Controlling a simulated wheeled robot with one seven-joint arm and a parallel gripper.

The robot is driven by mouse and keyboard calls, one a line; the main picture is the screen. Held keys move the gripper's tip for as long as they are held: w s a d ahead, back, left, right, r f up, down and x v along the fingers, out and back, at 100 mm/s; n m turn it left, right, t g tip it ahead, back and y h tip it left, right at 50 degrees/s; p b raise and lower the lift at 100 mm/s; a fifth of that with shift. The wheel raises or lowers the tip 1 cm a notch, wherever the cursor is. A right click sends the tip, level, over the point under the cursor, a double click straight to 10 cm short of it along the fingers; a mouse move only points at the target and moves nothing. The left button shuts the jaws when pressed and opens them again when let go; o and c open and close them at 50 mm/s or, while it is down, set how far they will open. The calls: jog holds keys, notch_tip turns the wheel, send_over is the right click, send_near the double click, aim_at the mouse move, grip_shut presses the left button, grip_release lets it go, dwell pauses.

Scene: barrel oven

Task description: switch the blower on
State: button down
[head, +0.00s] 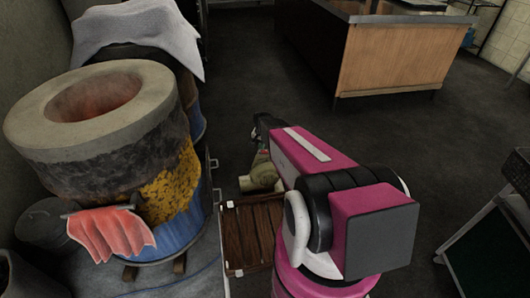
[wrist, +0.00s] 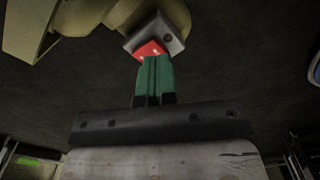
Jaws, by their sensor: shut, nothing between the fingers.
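The blower (head: 261,174) is a cream-olive housing standing low beside the barrel oven in the head view, partly hidden by my magenta arm. In the wrist view its olive body (wrist: 95,20) fills the top left. A grey switch box (wrist: 172,35) with a red switch (wrist: 149,49) is at the top middle. My gripper (wrist: 154,60) has green fingers pressed together, empty, with the tips right at the red switch and overlapping its lower edge. I cannot tell whether they touch it, or which way the switch is set.
The barrel oven (head: 165,195), with a glowing open top, stands at the left with a red cloth (head: 112,232) on its side. A slatted wooden crate (head: 250,235) sits in front of the blower. A wooden counter (head: 395,58) is at the back. Dark floor between is clear.

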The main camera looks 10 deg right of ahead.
aim_at(262, 152)
jog(key=shift+f, duration=1.3)
dwell(0.8)
jog(key=shift+r, duration=3.55)
jog(key=s+r+n, duration=0.3)
jog(key=s+r, duration=0.4)
jog(key=s, duration=0.3)
jog(key=s+r+n, duration=0.3)
jog(key=s+r, duration=0.4)
jog(key=s, duration=0.4)
jog(key=shift+s+r, duration=0.2)
jog(key=shift+r, duration=0.2)
